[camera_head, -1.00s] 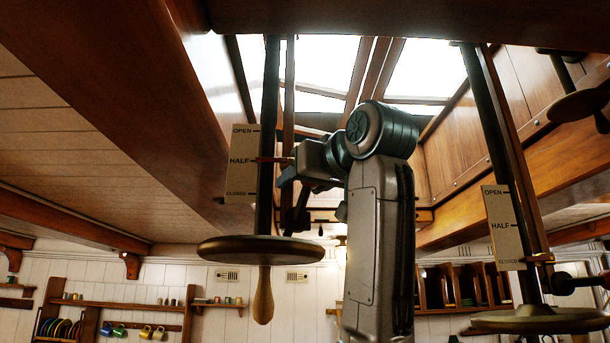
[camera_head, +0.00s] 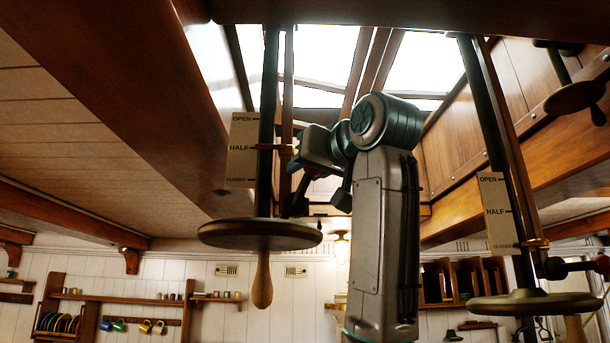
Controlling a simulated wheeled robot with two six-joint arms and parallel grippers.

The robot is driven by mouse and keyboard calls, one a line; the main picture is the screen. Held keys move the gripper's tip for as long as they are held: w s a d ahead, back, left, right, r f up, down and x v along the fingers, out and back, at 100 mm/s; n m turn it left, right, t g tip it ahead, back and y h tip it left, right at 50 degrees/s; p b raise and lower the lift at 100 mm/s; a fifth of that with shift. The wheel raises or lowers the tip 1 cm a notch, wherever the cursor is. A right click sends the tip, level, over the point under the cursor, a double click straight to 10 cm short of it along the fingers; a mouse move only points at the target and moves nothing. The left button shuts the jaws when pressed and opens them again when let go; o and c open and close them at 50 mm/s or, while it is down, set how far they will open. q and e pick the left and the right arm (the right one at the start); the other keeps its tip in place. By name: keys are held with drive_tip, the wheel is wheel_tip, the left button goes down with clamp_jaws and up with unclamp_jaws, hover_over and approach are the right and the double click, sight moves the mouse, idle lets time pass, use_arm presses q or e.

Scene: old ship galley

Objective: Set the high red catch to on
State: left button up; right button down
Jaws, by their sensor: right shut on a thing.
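My right arm rises in the middle and bends over to the left at its top. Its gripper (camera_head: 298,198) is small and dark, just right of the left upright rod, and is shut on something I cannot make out. A red pointer (camera_head: 266,147) stands at HALF on the left label plate (camera_head: 243,165), marked OPEN, HALF and CLOSED. I cannot pick out a red catch with an on mark for certain. A dark reddish fitting (camera_head: 582,266) sits at the right edge. My left gripper is not in view.
A round wooden disc (camera_head: 259,234) with a hanging handle (camera_head: 262,282) is at the left rod's foot. A brass disc (camera_head: 535,303) is at lower right. The right label plate (camera_head: 497,215) has its pointer by CLOSED. Wooden beams (camera_head: 110,60) and a bright skylight (camera_head: 328,55) are overhead.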

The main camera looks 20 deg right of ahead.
drive_tip(key=s+d+f+m+t+h+b, duration=0.1)
drive_tip(key=d+f+m+t+h+b, duration=0.3)
drive_tip(key=m+b, duration=0.8)
drive_tip(key=f+m+h, duration=0.1)
drive_tip(key=m+h, duration=0.1)
drive_tip(key=m, duration=0.1)
drive_tip(key=shift+t, duration=0.3)
drive_tip(key=shift+s+f+m+b, duration=0.1)
drive_tip(key=shift+m+b, duration=0.2)
drive_tip(key=shift+m, duration=0.1)
drive_tip(key=c, duration=1)
unclamp_jaws()
